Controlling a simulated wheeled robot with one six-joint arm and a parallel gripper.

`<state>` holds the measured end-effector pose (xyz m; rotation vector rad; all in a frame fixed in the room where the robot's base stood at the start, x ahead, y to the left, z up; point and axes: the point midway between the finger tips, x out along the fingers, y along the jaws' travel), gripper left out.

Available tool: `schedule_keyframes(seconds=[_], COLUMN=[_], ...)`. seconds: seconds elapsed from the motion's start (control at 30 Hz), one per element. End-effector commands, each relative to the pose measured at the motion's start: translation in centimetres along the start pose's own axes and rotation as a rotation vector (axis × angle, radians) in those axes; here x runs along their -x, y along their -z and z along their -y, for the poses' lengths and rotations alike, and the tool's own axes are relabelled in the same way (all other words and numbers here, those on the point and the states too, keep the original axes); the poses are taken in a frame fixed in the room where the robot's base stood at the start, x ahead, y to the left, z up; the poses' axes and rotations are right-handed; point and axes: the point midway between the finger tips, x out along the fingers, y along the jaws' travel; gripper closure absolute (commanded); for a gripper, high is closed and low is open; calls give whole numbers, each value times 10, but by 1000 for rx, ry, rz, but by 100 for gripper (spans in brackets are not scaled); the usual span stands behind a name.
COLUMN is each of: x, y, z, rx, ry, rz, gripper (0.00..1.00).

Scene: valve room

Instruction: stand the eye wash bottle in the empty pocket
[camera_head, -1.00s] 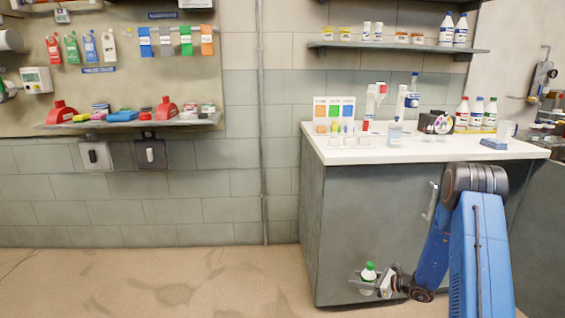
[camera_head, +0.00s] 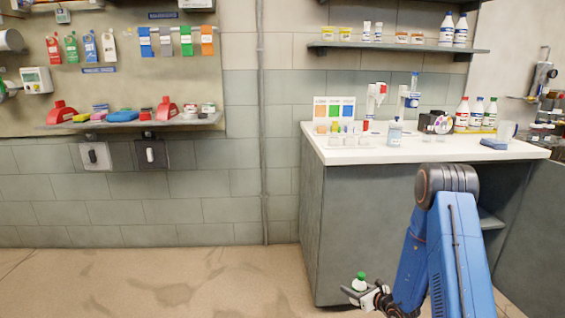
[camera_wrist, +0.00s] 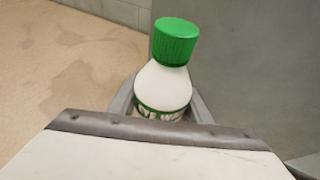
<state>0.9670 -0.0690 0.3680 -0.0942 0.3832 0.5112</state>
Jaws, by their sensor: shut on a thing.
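The eye wash bottle (camera_head: 360,283) is white with a green cap. It is low in front of the counter's left end, held by my gripper (camera_head: 361,293). In the wrist view, the bottle (camera_wrist: 163,85) shows its green cap, white shoulder and the top of a green-banded label. My gripper (camera_wrist: 162,112) is shut around its body, with grey finger parts on both sides. The bottle looks close to upright, and its lower part is hidden behind the gripper. I cannot make out the empty pocket in either view.
The white-topped counter (camera_head: 345,157) carries a clear bottle (camera_head: 395,132), several white bottles and small items. Its grey front (camera_head: 350,215) is close to my arm. A wall shelf (camera_head: 190,122) on the left holds red funnel-shaped items. The floor (camera_head: 150,280) at left is clear.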

Motion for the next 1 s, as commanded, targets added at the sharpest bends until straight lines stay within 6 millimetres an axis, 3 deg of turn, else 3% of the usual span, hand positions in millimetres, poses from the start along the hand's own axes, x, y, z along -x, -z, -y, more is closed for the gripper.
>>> schedule_keyframes(seconds=[0.17,0.7,1.0], x=[2,25,37], y=[-9,-127,-161], z=[2,16,16], rx=[-5,-51,-79], ry=[29,160,200], rz=[-3,-6,-1], gripper=[91,91,91])
